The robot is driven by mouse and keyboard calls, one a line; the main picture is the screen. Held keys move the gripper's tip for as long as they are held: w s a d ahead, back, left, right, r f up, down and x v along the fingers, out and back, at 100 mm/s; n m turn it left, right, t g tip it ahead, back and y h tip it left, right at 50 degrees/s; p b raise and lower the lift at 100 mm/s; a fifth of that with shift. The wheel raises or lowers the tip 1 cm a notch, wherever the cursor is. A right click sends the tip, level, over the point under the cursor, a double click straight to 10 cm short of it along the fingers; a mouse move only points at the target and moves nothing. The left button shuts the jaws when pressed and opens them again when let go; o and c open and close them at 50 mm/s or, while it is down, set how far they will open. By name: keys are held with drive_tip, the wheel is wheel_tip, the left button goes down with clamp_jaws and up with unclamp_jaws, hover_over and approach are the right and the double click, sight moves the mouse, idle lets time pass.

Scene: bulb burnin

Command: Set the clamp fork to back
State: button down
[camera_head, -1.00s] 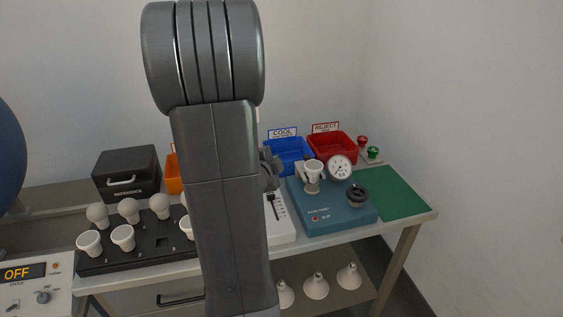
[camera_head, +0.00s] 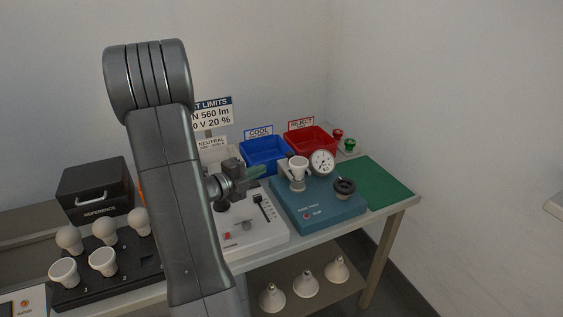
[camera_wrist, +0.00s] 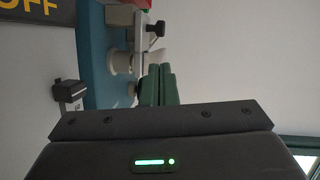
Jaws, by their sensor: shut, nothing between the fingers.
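My gripper (camera_head: 258,171) is shut and empty. Its green fingers point right, toward the teal tester (camera_head: 327,211), and are above the white slider box in the head view. In the wrist view the shut fingers (camera_wrist: 160,84) are in the middle, near the pale clamp parts (camera_wrist: 124,62). The clamp fork cannot be told apart clearly from the grey parts around the holder. I cannot tell whether the fingers touch anything.
A white box (camera_head: 252,233) with a black slider stands left of the tester. A dial gauge (camera_head: 321,162) and black handwheel (camera_head: 344,187) are on the tester. Blue (camera_head: 266,156) and red bins (camera_head: 311,140) stand behind. A green mat (camera_head: 374,183) on the right is clear.

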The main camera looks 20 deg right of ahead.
drive_tip(key=p+x, duration=0.1)
drive_tip(key=x, duration=0.9)
drive_tip(key=shift+p, duration=0.3)
drive_tip(key=w+b, duration=0.1)
drive_tip(key=w, duration=0.1)
drive_tip(key=w+b, duration=0.1)
drive_tip(key=w, duration=0.2)
drive_tip(key=shift+w+a, duration=0.2)
drive_tip(key=shift+w, duration=0.1)
drive_tip(key=shift+a, duration=0.1)
